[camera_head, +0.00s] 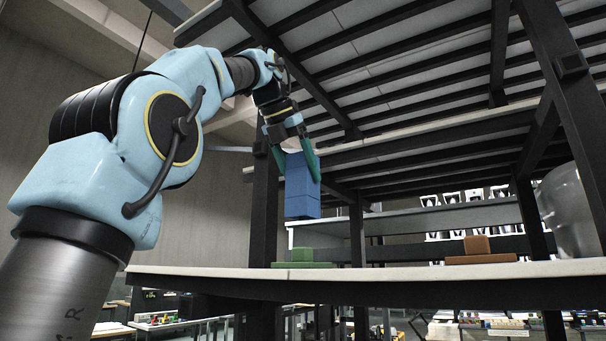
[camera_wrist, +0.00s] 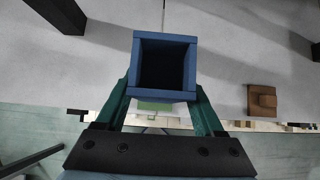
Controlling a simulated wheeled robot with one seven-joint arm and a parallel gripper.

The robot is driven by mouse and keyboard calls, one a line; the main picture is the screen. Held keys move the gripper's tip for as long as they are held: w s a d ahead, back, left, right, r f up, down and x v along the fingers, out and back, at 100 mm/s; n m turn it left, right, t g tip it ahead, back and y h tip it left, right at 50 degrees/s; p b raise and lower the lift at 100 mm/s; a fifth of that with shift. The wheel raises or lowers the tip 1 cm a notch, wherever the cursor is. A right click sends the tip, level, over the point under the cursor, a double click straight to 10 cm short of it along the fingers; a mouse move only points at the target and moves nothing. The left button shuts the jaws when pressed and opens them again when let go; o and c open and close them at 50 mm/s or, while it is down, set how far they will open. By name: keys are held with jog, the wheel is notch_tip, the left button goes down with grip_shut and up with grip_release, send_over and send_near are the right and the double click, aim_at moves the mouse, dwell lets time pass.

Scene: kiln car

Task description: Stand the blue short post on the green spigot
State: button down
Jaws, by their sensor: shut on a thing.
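The blue short post (camera_head: 301,187) hangs upright in my gripper (camera_head: 301,160), whose green fingers are shut on its upper part. In the wrist view the blue post (camera_wrist: 164,37) shows its square hollow end between the fingers of my gripper (camera_wrist: 163,98). The green spigot (camera_head: 302,254) stands on a flat green base on the pale shelf, below the post. A clear gap separates the post's lower end from the spigot. In the wrist view only part of the green piece (camera_wrist: 155,106) shows behind the post.
A brown-orange spigot (camera_head: 477,245) on its base stands farther right on the shelf (camera_head: 400,272). A dark slatted upper deck (camera_head: 400,70) hangs above. A dark upright (camera_head: 264,200) stands close left of the post. A grey rounded vessel (camera_head: 572,210) is at the right.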

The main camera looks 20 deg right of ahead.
aim_at(296, 201)
jog(key=shift+r, duration=0.1)
jog(key=shift+f+b, duration=1.8)
jog(key=shift+f, duration=0.45)
jog(key=shift+f, duration=0.1)
jog(key=shift+s+a+f, duration=0.1)
jog(key=shift+f, duration=0.25)
jog(key=shift+r, duration=0.1)
jog(key=shift+f+b, duration=1.15)
jog(key=shift+f, duration=0.75)
dwell(0.6)
